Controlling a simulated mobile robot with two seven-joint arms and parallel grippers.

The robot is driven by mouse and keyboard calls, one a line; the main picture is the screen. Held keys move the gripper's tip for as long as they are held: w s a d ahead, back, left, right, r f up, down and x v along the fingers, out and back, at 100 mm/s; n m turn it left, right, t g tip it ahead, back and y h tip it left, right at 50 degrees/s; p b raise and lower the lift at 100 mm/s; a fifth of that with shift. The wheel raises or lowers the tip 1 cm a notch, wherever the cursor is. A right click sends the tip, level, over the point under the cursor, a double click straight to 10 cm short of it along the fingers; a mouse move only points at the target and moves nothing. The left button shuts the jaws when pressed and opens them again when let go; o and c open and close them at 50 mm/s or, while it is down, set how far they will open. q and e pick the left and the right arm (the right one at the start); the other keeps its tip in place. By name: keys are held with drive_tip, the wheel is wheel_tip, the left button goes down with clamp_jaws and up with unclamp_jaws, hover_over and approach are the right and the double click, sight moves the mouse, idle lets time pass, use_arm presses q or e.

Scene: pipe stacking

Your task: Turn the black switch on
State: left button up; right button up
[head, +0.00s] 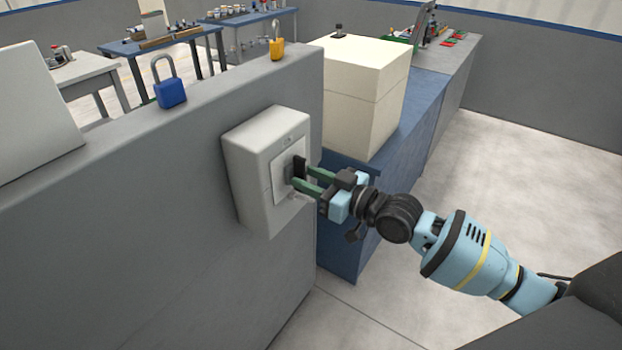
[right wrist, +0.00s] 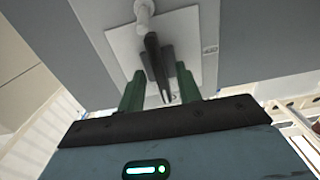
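The black switch (head: 299,166) is a small lever on a white plate, on the front of a white box (head: 249,185) fixed to the grey wall. In the right wrist view the black switch (right wrist: 156,62) sticks out from the plate towards my gripper. My right gripper (head: 299,178) is at the plate, its green fingers apart. In the right wrist view the fingers of the right gripper (right wrist: 160,82) stand on either side of the lever, with a gap to each. Whether the fingertips touch the plate I cannot tell. My left gripper is not in view.
A blue padlock (head: 171,92) and a yellow padlock (head: 277,49) are on top of the grey wall (head: 120,200). A cream box (head: 362,90) stands on a blue bench (head: 425,95) just behind the gripper. The floor (head: 480,190) at the right is clear.

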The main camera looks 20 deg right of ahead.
drive_tip(key=v, duration=0.7)
drive_tip(key=shift+s+d, duration=0.25)
drive_tip(key=shift+s, duration=0.1)
idle(0.4)
drive_tip(key=s+a+f+m+h, duration=0.2)
drive_tip(key=s+f, duration=0.3)
drive_tip(key=f, duration=0.7)
drive_tip(key=s+f+m+g+h, duration=0.3)
drive_tip(key=s+f+g+h, duration=0.2)
drive_tip(key=s+f, duration=1.7)
drive_tip(key=s+h, duration=0.2)
drive_tip(key=shift+s+d+f, duration=0.25)
drive_tip(key=shift+s, duration=0.15)
drive_tip(key=shift+m, duration=0.3)
